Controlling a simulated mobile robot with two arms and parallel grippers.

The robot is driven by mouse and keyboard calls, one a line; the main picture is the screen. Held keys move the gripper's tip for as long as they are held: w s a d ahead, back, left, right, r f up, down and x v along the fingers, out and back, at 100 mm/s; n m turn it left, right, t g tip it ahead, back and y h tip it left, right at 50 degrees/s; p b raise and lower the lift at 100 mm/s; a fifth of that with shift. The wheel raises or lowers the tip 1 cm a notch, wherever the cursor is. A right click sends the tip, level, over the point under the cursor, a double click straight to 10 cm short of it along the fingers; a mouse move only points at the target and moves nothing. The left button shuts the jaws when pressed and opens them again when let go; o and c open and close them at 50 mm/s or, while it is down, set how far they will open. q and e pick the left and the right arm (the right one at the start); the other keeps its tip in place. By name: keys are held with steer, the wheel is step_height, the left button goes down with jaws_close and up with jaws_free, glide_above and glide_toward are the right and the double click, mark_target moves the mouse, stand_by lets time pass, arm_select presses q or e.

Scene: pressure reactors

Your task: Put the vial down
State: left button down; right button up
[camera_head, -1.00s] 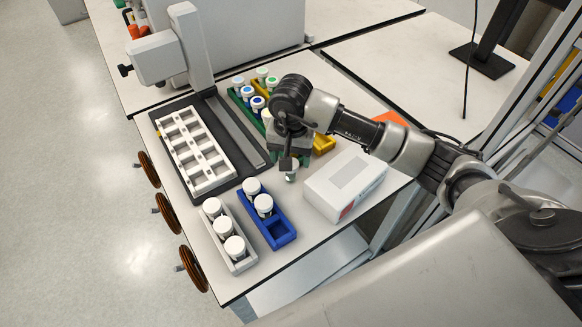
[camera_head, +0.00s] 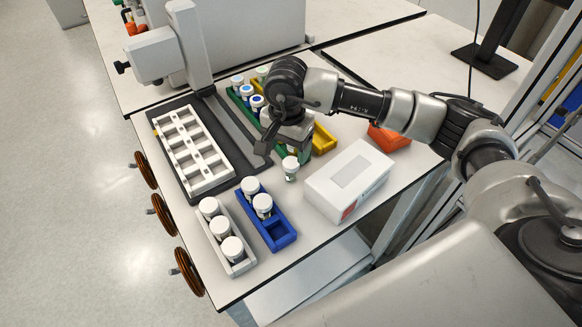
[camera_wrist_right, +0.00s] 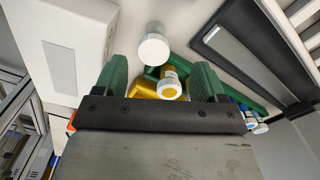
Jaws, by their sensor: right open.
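The white-capped vial (camera_head: 290,170) stands upright on the bare tabletop, just left of the white box and above the blue rack in the head view. It also shows in the right wrist view (camera_wrist_right: 152,50), cap toward the camera, beyond the fingertips. My right gripper (camera_head: 277,150) is open and empty, just behind the vial and apart from it. Its two green fingers (camera_wrist_right: 159,75) are spread wide in the wrist view. My left gripper is not in view.
A blue rack (camera_head: 279,242) holds two vials and has an empty slot at its near end. A grey rack (camera_head: 242,268) holds three vials. A white box (camera_head: 347,181) stands to the right. A white multi-slot tray (camera_head: 194,150), yellow bin (camera_head: 323,139) and orange bin (camera_head: 388,138) are nearby.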

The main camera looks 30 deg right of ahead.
mark_target(291, 162)
steer(key=shift+f, duration=0.8)
steer(key=f, duration=0.1)
steer(key=f+p, duration=0.2)
steer(key=f, duration=0.1)
steer(key=shift+s+d+f, duration=0.1)
steer(key=shift+s+d, duration=0.15)
steer(key=shift+d, duration=0.1)
steer(key=shift+f, duration=0.55)
steer(key=c, duration=1.1)
steer(key=shift+r, duration=0.1)
